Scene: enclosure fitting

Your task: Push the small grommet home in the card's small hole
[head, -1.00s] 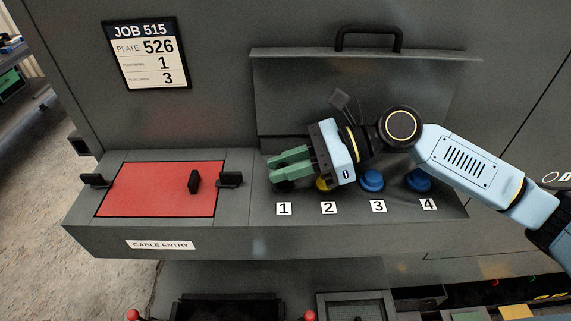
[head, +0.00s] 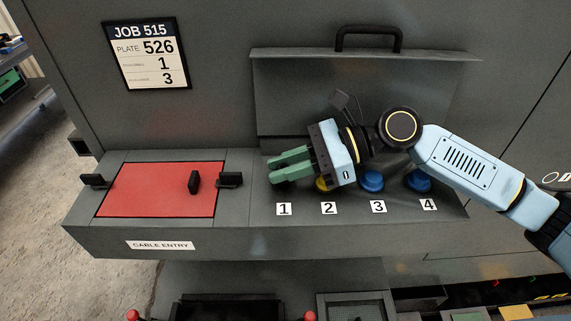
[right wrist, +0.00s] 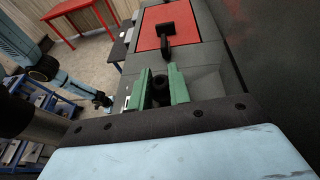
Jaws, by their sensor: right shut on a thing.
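My right gripper (head: 280,172) is over the place marked 1 on the sloped grey panel, its green fingers pointing left and down. It is shut on a dark grommet (right wrist: 160,82), which shows between the fingers in the right wrist view. In the head view the fingers mostly hide the grommet and the hole at 1, so I cannot tell how deep it sits. The job card (head: 147,53) reads JOB 515, PLATE 526, then 1 and 3 beside print too small to read.
A yellow round piece (head: 322,184) sits at 2, partly behind my gripper. Blue round pieces sit at 3 (head: 371,181) and 4 (head: 418,181). To the left is a red plate (head: 150,195) with black clamps (head: 230,180). A raised lid with a handle (head: 369,35) stands behind.

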